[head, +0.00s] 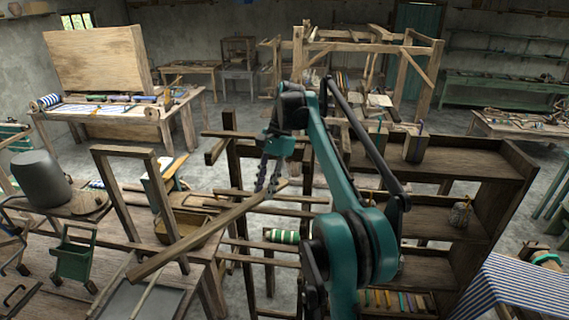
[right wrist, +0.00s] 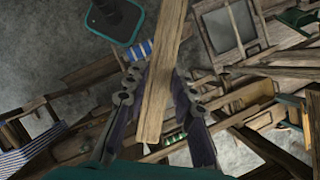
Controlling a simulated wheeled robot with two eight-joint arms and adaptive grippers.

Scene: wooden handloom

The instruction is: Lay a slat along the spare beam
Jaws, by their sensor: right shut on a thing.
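A long wooden slat (head: 205,233) slants in the head view from the lower left up to my right gripper (head: 268,178). My right gripper is shut on the slat near its upper right end and holds it above a wooden frame. In the right wrist view the slat (right wrist: 165,70) runs lengthwise between the two fingers of the gripper (right wrist: 160,95). I cannot tell which of the several beams is the spare beam. My left gripper is not in view.
A dark upright wooden frame (head: 232,160) stands below and behind the slat. A green-and-white striped roll (head: 282,236) lies among its bars. A shelf unit (head: 450,165) stands at the right. A bench with a grey pot (head: 40,175) and a green holder (head: 73,258) is at the left.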

